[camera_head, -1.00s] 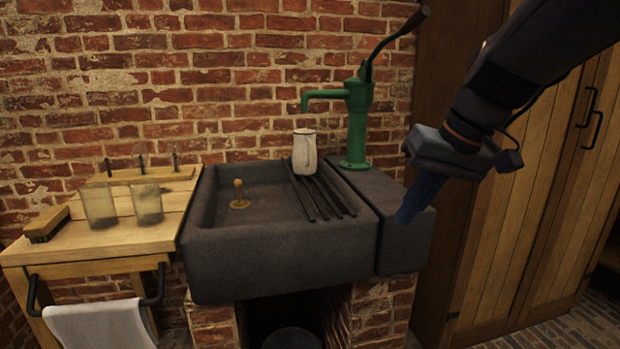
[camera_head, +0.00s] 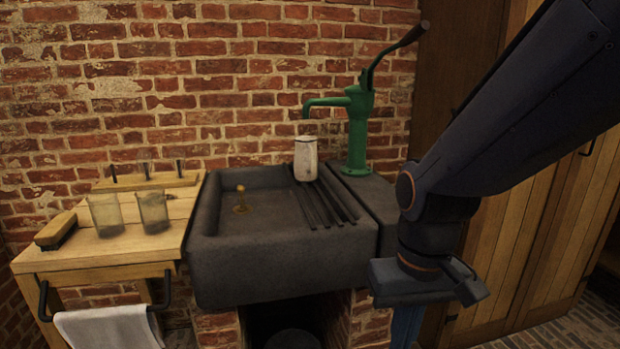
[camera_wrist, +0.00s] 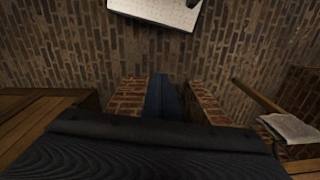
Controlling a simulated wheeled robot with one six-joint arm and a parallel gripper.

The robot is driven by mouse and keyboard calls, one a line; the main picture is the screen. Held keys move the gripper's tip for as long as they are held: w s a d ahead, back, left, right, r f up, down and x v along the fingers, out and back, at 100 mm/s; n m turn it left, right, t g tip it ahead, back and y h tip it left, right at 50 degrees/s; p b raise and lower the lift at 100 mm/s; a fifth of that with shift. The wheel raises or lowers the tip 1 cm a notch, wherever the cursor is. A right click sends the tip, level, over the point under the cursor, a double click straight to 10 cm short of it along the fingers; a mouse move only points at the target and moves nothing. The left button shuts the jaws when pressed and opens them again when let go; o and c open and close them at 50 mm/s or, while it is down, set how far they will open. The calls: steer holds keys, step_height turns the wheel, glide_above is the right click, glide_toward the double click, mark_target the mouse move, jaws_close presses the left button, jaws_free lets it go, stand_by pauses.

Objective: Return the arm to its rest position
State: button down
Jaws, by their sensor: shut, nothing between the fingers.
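My gripper (camera_head: 404,326) hangs from the arm at the lower right of the head view, in front of the sink's right end. Its blue fingers point down and are shut with nothing between them; the picture cuts off their tips. The shut fingers also show in the wrist view (camera_wrist: 165,98), pointing down between brick supports. The arm reaches in from the upper right of the head view and hides part of the sink's right block and the wooden cupboard.
A dark stone sink (camera_head: 270,272) holds a white jar (camera_head: 306,160) on dark bars. A green pump (camera_head: 357,135) stands behind. Two glass jars (camera_head: 104,215) (camera_head: 153,211) and a brush (camera_head: 56,231) stand on the wooden side table (camera_head: 95,254). A towel (camera_head: 108,328) hangs in front.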

steer(key=d+r+m+p, duration=0.1)
steer(key=d+r+p, duration=0.4)
steer(key=p, duration=0.4)
steer(key=shift+s+d, duration=0.15)
steer(key=shift+s, duration=0.15)
stand_by(1.0)
